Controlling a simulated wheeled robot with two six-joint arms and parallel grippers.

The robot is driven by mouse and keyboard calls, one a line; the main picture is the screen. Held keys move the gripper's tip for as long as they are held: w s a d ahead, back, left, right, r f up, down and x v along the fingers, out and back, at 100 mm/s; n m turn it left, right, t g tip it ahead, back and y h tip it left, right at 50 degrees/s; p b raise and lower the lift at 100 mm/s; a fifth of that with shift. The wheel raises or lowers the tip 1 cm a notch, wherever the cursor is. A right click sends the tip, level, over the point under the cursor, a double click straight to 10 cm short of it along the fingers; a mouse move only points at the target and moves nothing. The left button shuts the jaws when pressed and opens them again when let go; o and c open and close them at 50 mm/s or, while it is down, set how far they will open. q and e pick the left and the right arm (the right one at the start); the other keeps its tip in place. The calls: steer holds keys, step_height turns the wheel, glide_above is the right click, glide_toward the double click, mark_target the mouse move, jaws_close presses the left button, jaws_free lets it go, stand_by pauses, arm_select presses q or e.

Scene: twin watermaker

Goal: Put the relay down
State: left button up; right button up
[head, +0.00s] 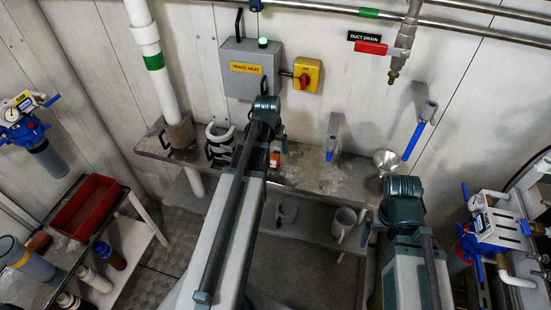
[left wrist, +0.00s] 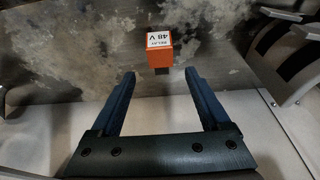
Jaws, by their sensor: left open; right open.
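The relay is a small orange block with a white "RELAY 48 V" label and a dark end. In the left wrist view the relay (left wrist: 160,53) is on or just above the stained grey shelf (left wrist: 70,60); contact is hard to judge. My left gripper (left wrist: 157,82) is open and empty, its two blue fingers pointing at the relay, which is just past the fingertips and untouched. In the head view the relay (head: 275,159) shows beside my left arm, which hides that gripper. My right arm shows at the lower right; its gripper is hidden.
On the shelf (head: 318,180), white and black clamps (head: 220,138) stand left of the relay and a metal funnel (head: 387,160) to the right. A mug (head: 344,222) is on the lower shelf. A grey trace-heat box (head: 249,68) hangs on the wall above.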

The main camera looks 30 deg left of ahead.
mark_target(274, 155)
arm_select(q)
steer(key=b+x, duration=0.4)
steer(key=x, duration=0.1)
steer(key=shift+s, duration=0.25)
steer(key=shift+r, duration=0.1)
jaws_close()
